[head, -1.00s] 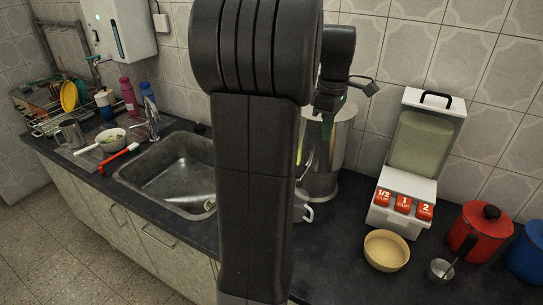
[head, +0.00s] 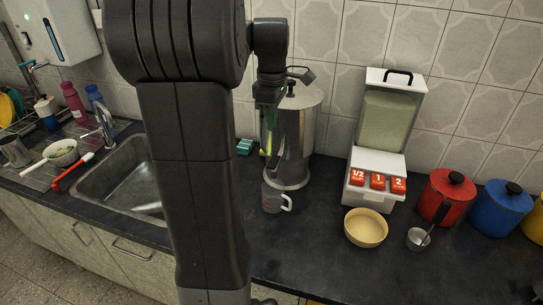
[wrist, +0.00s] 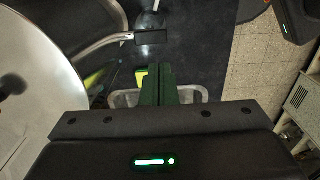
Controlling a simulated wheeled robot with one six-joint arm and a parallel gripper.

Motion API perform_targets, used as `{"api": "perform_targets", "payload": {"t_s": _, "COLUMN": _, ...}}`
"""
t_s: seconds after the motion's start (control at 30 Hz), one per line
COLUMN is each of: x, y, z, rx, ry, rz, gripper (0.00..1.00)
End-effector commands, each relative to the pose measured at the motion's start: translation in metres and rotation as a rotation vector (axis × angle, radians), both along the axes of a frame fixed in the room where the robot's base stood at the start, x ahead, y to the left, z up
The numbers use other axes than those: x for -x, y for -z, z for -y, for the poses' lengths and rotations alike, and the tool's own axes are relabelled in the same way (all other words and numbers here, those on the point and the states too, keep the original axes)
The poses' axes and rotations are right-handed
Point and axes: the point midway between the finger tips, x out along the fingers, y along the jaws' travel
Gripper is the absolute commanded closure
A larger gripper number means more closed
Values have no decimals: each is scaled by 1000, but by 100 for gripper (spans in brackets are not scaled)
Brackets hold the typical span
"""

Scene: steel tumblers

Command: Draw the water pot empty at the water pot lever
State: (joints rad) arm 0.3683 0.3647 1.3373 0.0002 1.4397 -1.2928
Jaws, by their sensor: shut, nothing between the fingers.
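The water pot (head: 307,130) is a tall steel cylinder with a dark lid knob, standing upright on the counter right of the sink. My gripper (head: 274,158) points down in front of the pot, partly hidden by my own arm. In the wrist view its two fingers (wrist: 158,86) are together and empty. A thin metal bar with a black end (wrist: 150,38) reaches out from the pot, apart from the fingers; I cannot tell whether it is the lever.
The sink (head: 130,180) lies to the left. The front counter is clear.

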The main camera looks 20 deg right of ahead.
Motion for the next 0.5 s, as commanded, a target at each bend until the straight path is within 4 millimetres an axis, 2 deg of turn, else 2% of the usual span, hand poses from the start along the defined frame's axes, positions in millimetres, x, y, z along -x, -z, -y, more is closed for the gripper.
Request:
{"api": "perform_targets", "payload": {"t_s": 0.3, "x": 1, "y": 68, "z": 0, "rx": -2, "ry": 0, "rz": -6, "gripper": 100}}
{"api": "perform_targets", "payload": {"t_s": 0.5, "x": 1, "y": 101, "z": 0, "rx": -2, "ry": 0, "rz": -4, "gripper": 100}}
